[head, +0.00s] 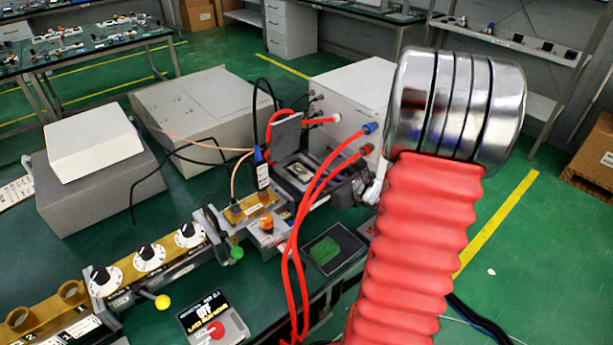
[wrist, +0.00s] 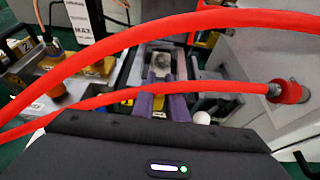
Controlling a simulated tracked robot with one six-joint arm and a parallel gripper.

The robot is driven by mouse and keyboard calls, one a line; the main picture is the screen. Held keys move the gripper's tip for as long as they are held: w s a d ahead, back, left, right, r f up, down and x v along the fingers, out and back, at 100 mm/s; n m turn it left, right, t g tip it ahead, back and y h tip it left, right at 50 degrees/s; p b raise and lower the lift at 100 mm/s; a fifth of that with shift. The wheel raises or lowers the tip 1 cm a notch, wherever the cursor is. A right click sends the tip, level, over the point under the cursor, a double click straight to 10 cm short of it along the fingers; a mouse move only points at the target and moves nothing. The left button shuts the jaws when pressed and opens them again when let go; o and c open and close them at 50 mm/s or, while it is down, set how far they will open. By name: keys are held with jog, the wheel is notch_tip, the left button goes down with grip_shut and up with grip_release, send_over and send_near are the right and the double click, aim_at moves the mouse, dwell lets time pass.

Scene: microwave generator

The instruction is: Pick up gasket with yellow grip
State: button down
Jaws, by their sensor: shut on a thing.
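In the wrist view my gripper (wrist: 160,90) shows as two purple fingers reaching over a grey metal assembly with a square recess (wrist: 161,63). The fingers are shut on a small piece with yellow showing between them, which looks like the gasket with yellow grip (wrist: 158,103). Most of the gasket is hidden by the fingers and a red cable, so its outline cannot be told.
Red cables (head: 297,235) loop close to the gripper; two cross the wrist view (wrist: 120,102). A white box (head: 350,95) stands behind. A dark tray with a green block (head: 325,252), dials (head: 149,257) and a panel with a red button (head: 213,327) lie nearer on the bench.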

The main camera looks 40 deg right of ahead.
jog(key=shift+r, duration=0.2)
jog(key=shift+r, duration=1.4)
jog(key=shift+s+r, duration=0.2)
jog(key=s, duration=1.7)
jog(key=shift+s+d, duration=0.25)
jog(key=shift+s, duration=0.05)
jog(key=shift+s, duration=0.1)
